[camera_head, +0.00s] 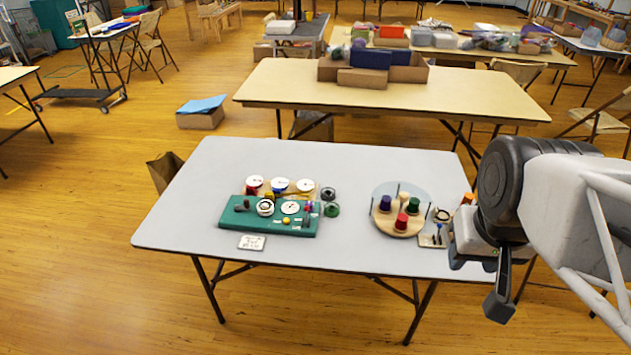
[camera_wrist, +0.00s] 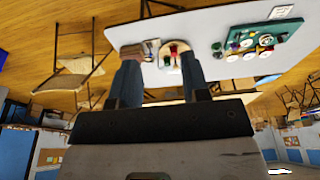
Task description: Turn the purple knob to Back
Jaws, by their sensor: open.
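A teal board (camera_head: 240,219) with dials and small knobs lies on the left half of the grey table. A small purple knob (camera_head: 308,208) appears near its right end. Its markings are too small to read. The board also shows upper right in the wrist view (camera_wrist: 286,28), where I cannot pick out the purple knob for certain. My gripper (camera_head: 478,282) is open and empty, at the table's right front edge, well to the right of the board. In the wrist view its two fingers (camera_wrist: 162,85) stand apart with nothing between them.
A round spool stand (camera_head: 402,229) with coloured spools stands on the table between board and gripper. Spools (camera_head: 280,186) sit behind the board, dark and green ones (camera_head: 331,209) at its right, a card (camera_head: 252,242) in front.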

